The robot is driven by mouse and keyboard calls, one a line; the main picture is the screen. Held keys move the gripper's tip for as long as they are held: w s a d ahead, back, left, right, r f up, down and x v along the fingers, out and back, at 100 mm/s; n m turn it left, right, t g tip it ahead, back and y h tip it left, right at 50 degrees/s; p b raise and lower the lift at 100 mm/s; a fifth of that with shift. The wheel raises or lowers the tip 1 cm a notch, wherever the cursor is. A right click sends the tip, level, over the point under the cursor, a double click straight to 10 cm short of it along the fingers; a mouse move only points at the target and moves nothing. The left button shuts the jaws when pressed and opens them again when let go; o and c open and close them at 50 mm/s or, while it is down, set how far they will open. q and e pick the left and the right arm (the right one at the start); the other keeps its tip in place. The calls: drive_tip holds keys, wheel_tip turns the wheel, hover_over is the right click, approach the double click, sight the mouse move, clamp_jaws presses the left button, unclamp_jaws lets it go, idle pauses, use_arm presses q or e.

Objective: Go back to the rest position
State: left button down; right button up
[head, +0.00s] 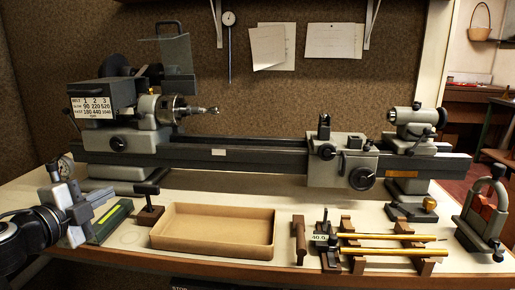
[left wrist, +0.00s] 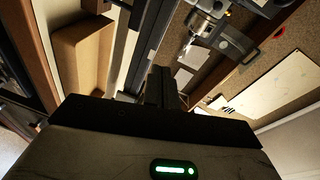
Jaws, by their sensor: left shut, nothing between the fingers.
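My left gripper (head: 102,203) is at the left front of the bench in the head view, with its arm coming in from the left edge. Its fingers point to the right, above or near a green block with a yellowish strip (head: 111,222). I cannot tell the exact gap. In the left wrist view the dark fingers (left wrist: 162,88) are together with nothing between them. My right gripper is in neither view.
A grey lathe (head: 240,158) runs along the back of the bench. An open cardboard tray (head: 213,251) lies at the front middle. Brass rods (head: 385,252) rest on wooden supports to its right. A small dark stand (head: 148,214) is just right of the green block. A shackle-like clamp (head: 484,220) stands far right.

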use_arm(q)
drive_tip(key=s+d+f+n+g+h, duration=0.1)
drive_tip(key=s+d+f+n+g, duration=0.2)
drive_tip(key=d+f, duration=0.55)
drive_tip(key=s+d+f+n+h, duration=0.2)
drive_tip(key=s+d+f+n, duration=0.15)
drive_tip(key=d+f, duration=0.55)
drive_tip(key=s+d+f+n+g+y, duration=0.2)
drive_tip(key=s+f+n, duration=0.7)
drive_tip(key=s, duration=0.7)
wheel_tip(320, 180, down, 4)
drive_tip(key=shift+d+r+g+y, duration=0.15)
drive_tip(key=shift+d+g+y, duration=0.25)
drive_tip(key=shift+d, duration=0.5)
